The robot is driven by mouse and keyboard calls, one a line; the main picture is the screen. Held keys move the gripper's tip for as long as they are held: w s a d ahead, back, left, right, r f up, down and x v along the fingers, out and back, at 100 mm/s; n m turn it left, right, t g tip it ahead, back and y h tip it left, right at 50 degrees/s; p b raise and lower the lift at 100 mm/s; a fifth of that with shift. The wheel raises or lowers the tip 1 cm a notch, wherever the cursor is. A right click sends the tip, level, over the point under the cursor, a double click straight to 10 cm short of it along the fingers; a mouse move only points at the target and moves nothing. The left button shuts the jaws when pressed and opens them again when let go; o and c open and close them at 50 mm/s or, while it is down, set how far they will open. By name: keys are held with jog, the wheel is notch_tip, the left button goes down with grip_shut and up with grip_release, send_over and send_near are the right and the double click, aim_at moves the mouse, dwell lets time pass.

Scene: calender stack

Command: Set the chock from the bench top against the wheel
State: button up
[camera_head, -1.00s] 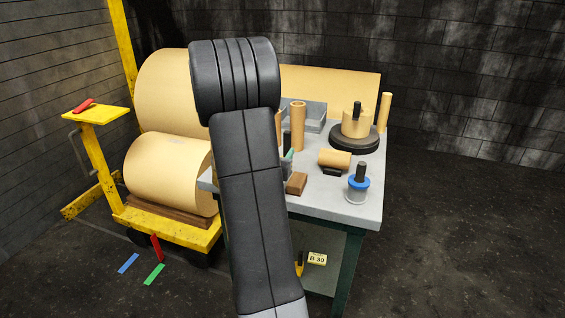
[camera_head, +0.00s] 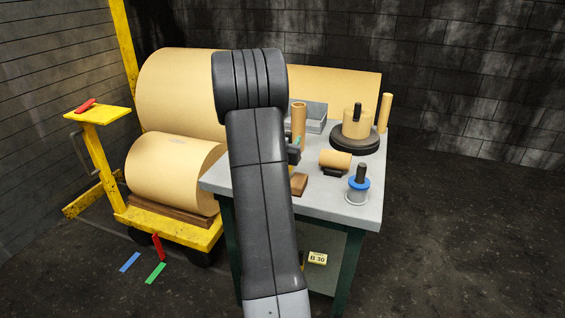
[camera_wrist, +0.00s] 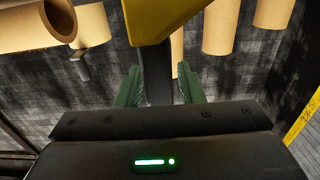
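In the wrist view a yellow piece with a dark stem, which I take to be the chock (camera_wrist: 170,14), is at the top centre. Its stem stands between the green fingers of my gripper (camera_wrist: 158,80), which look shut on it. In the head view my arm hides most of my gripper; a dark and green part of it (camera_head: 294,150) shows over the bench top. The bench (camera_head: 335,205) is grey. A dark cart wheel (camera_head: 201,256) shows under the yellow cart (camera_head: 190,234) at left. A second wheel is in shadow.
The bench bears a brown block (camera_head: 299,184), a small roll (camera_head: 335,159), a blue-rimmed spool (camera_head: 358,187) and a grey bin (camera_head: 312,115). Blue and green strips (camera_head: 155,273) lie on the floor by a red piece (camera_head: 157,247).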

grip_shut()
